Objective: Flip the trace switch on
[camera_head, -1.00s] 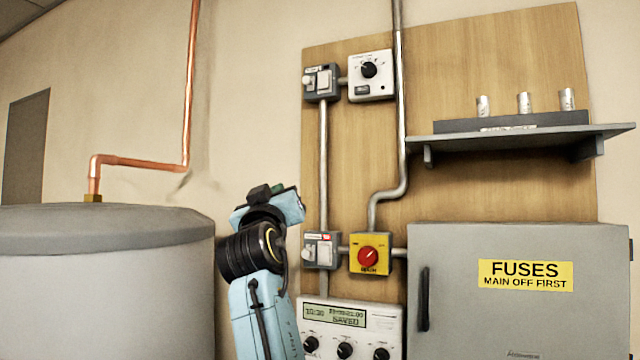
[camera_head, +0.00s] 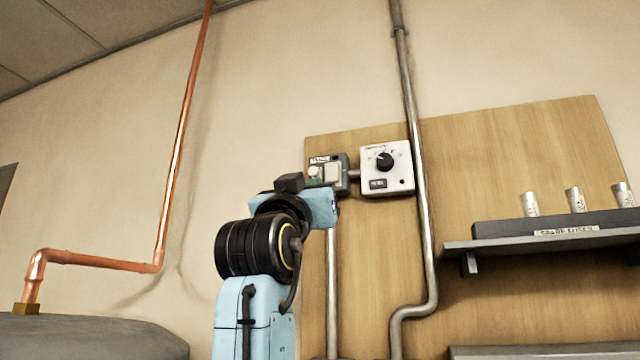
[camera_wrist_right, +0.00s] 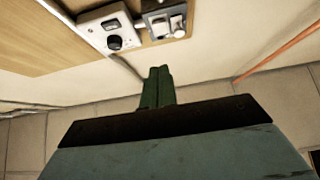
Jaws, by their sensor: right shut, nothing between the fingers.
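The trace switch is a small grey box (camera_head: 342,180) with a label on its upper edge, a pale round knob and a white plate. It is mounted at the upper left of the wooden board, and its lower left is partly hidden behind my right wrist in the head view. It also shows at the top of the right wrist view (camera_wrist_right: 164,22). My right gripper (camera_wrist_right: 159,72) is shut and empty, its green fingers apart from the switch in that picture. In the head view its fingers are hidden by my wrist. My left gripper is not in view.
A white box with a black dial (camera_head: 386,168) sits right of the switch. A grey conduit (camera_head: 420,190) runs down beside it. A shelf (camera_head: 545,241) with several metal cylinders is at right. A copper pipe (camera_head: 178,150) and grey tank (camera_head: 85,338) are at left.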

